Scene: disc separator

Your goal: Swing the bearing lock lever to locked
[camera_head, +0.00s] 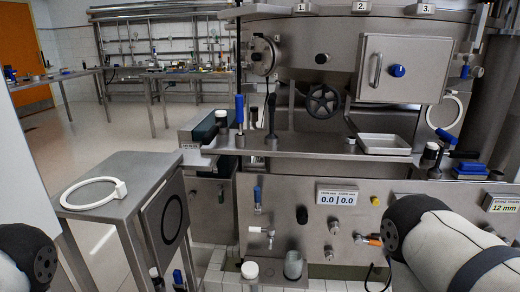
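I cannot tell for sure which lever is the bearing lock lever. A blue-handled lever (239,112) stands upright on the steel ledge, left of centre. A black-handled lever (271,118) stands upright just right of it. A smaller blue-handled lever (257,197) points up on the front panel below. At the right, a blue handle (446,136) is tilted near a dark horizontal bar (462,155). Parts of my two arms show at the lower left and lower right. Neither gripper is in view.
A steel side table (120,175) with a white ring (92,193) stands at the left. The ledge holds a shallow tray (384,150). Above are a black handwheel (322,101) and a box door (402,68). A 0.0 display (338,196) is on the front panel. Open floor lies at the left.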

